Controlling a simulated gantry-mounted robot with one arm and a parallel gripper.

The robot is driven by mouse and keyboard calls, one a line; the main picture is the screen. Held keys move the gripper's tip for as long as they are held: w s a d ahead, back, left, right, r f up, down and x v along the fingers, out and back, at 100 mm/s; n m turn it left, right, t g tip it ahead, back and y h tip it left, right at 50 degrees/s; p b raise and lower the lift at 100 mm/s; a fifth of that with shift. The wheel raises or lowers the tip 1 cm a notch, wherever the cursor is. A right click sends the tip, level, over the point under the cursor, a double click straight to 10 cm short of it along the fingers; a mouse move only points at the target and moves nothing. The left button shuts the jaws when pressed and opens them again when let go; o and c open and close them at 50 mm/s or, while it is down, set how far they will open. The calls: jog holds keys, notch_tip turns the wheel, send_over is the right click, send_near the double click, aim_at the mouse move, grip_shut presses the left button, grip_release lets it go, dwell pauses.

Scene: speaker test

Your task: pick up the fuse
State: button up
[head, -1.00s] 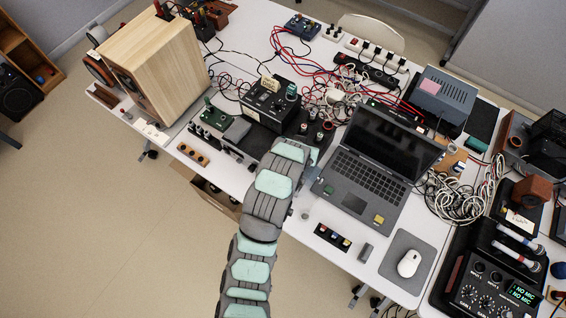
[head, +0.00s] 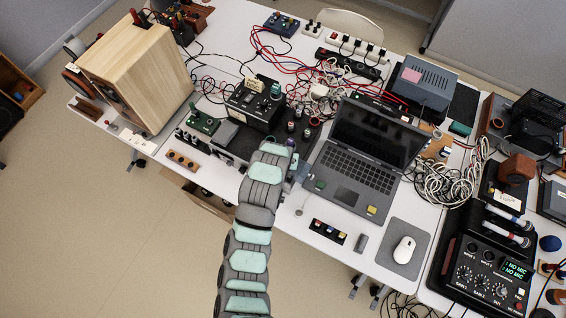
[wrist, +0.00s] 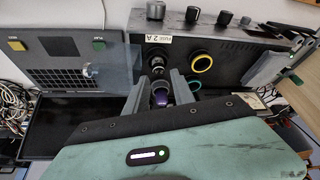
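My gripper (wrist: 160,84) points at a dark panel (wrist: 225,40) in the wrist view. Its two grey fingers stand apart, one on each side of a dark round holder. A purple thing (wrist: 160,98) shows between the fingers, nearer the wrist; I cannot tell whether they touch it. A white label (wrist: 158,38) reading "FUSE 2 A" is on the panel just beyond the fingertips. I cannot make out the fuse with certainty; it may be hidden by the fingers. In the head view my arm covers most of the gripper at the panel's front edge.
The laptop (head: 350,178) is close on the right. A black box with knobs (head: 256,103) stands behind the gripper, and a wooden speaker (head: 140,65) at the left. A yellow-ringed socket (wrist: 201,62) is right of the fingers. Cables crowd the back.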

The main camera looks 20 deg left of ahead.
jog(key=shift+p+x, duration=0.4)
jog(key=shift+x, duration=1.4)
jog(key=shift+d, duration=0.1)
jog(key=shift+c, duration=0.2)
grip_shut()
